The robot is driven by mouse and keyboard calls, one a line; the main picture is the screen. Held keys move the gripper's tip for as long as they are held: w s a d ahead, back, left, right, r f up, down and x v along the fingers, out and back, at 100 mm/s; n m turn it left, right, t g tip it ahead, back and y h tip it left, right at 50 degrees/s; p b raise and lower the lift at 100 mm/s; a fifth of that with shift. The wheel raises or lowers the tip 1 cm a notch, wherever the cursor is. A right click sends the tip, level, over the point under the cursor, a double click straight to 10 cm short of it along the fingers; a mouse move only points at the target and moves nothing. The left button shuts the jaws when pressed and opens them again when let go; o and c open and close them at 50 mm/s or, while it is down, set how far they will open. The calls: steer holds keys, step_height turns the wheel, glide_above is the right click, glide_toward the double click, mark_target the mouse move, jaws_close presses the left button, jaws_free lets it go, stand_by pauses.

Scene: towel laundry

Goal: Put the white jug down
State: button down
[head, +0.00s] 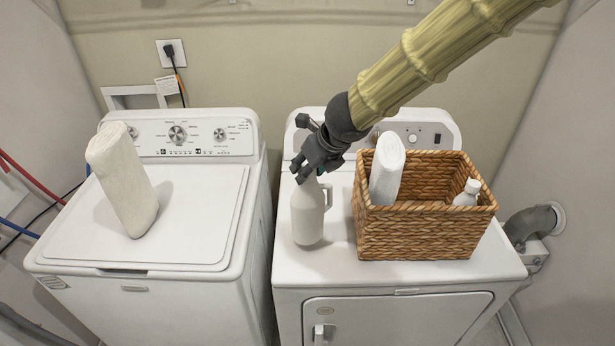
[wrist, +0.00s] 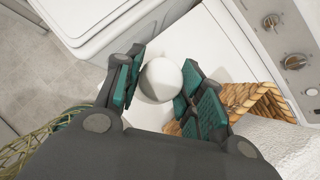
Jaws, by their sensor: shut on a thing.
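The white jug (head: 308,213) is upright at the left side of the dryer's top, with its handle toward the basket. It looks to be on or just above the surface; I cannot tell for certain. My gripper (head: 312,175) is above it, shut on its top. In the wrist view, the jug's round white top (wrist: 160,80) sits between the teal finger pads of my gripper (wrist: 160,85). The jug's lower body is hidden there.
A wicker basket (head: 420,235) right of the jug holds a white rolled towel (head: 387,170) and a white bottle (head: 467,193). The washer (head: 150,262) on the left bears another rolled towel (head: 122,180). A gap separates the washer from the dryer (head: 400,278).

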mark_target(309, 179)
steer(key=shift+w+f+b, duration=0.1)
steer(key=shift+f+b, duration=0.6)
steer(key=shift+f, duration=1.15)
steer(key=c, duration=0.9)
jaws_free()
steer(key=shift+s+d+r, duration=0.2)
steer(key=shift+s+r, duration=0.05)
steer(key=shift+r, duration=0.35)
steer(key=p+v, duration=0.4)
steer(key=v, duration=0.7)
steer(key=shift+s+f, duration=0.1)
